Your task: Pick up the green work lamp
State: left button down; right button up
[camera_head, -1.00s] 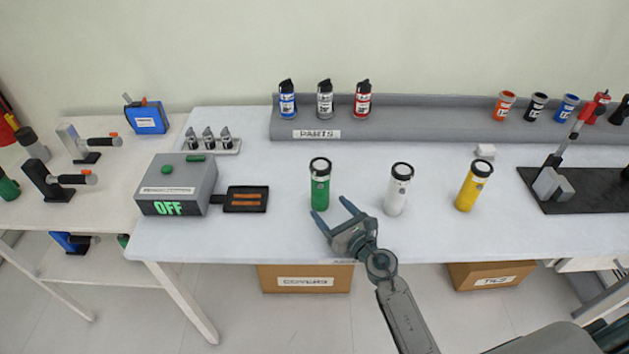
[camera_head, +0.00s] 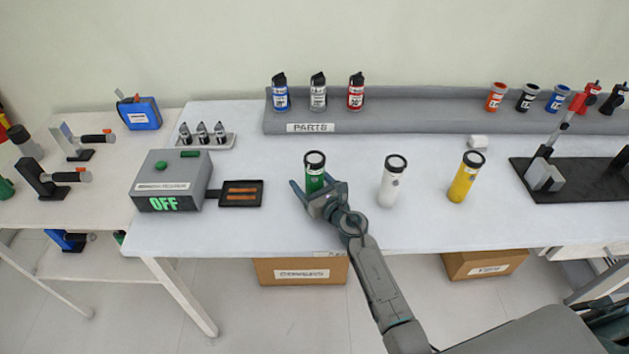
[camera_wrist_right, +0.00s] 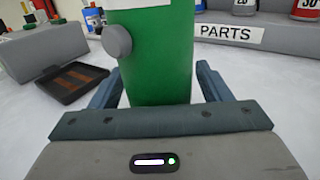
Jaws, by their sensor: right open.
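The green work lamp (camera_head: 314,172) stands upright on the white workbench, with a dark-rimmed top. Its lower part is hidden behind my right gripper in the head view. My right gripper (camera_head: 316,190) is open, with its fingers on either side of the lamp. In the right wrist view the lamp (camera_wrist_right: 152,60) fills the middle, with a grey knob on its side, and the open fingers (camera_wrist_right: 160,88) flank it with a gap showing on the left. My left gripper is not in view.
A white lamp (camera_head: 390,182) and a yellow lamp (camera_head: 466,178) stand to the right. A grey box reading OFF (camera_head: 172,180) with a small black tray (camera_head: 241,201) is to the left. A grey PARTS shelf (camera_head: 400,118) runs along the back.

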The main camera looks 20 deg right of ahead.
jog(key=c, duration=1.1)
jog(key=shift+c, duration=0.8)
jog(key=shift+r, duration=0.1)
